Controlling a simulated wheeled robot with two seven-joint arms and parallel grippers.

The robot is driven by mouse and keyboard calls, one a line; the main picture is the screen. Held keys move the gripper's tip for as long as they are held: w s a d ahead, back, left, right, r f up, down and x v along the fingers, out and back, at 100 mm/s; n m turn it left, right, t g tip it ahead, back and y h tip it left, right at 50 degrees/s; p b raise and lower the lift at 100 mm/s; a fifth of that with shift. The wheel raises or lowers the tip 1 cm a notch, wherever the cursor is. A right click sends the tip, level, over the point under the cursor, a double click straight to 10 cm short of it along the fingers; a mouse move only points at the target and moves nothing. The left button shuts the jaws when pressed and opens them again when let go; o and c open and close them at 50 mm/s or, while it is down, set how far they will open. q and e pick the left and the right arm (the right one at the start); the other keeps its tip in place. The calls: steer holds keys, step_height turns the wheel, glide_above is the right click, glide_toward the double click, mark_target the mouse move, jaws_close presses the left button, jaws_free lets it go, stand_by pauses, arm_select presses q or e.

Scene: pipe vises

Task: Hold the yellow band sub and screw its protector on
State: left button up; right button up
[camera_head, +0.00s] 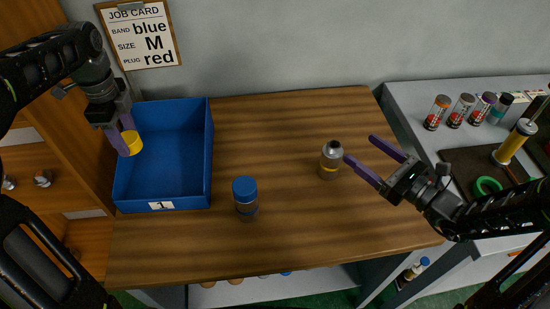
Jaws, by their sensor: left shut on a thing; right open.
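The yellow band sub (330,163) stands upright on the wooden table, a grey metal cylinder with a thin yellow band low on it and an open top. My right gripper (360,148) is open just to its right, with one fingertip close to the sub; I cannot tell whether they touch. My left gripper (122,143) is shut on a yellow cap-like protector (133,144) at the left side of the blue tray (209,150). I cannot tell how high the protector is above the tray floor.
A second sub (246,205) with a blue cap (244,187) stands right of the tray. The job card (141,35) on the wall reads band blue, size M, plug red. Several small jars (461,110) and a yellow cylindrical tool (514,143) occupy the grey side bench.

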steer(key=b, duration=0.6)
glide_toward(339, 165)
steer(key=w+a+r, duration=0.2)
steer(key=r, duration=0.1)
steer(key=shift+w+a+r, duration=0.1)
steer(key=shift+w+a, duration=0.2)
steer(key=shift+w, duration=0.05)
arm_select(q)
steer(key=f+b, duration=0.3)
steer(key=f, duration=1.1)
steer(key=shift+w+f+b, duration=0.1)
steer(key=shift+w+b, duration=0.1)
steer(key=shift+b, duration=0.2)
arm_select(e)
step_height(339, 165, down, 4)
steer(key=shift+w+r, duration=0.1)
steer(key=shift+r, duration=0.3)
arm_select(q)
steer(key=shift+r, duration=0.2)
arm_select(e)
steer(key=shift+w+a, duration=0.35)
steer(key=shift+a, duration=0.1)
arm_select(q)
steer(key=shift+r+p, duration=0.4)
steer(key=shift+p, duration=0.15)
arm_select(e)
steer(key=x, duration=0.5)
steer(key=shift+w+a, duration=0.2)
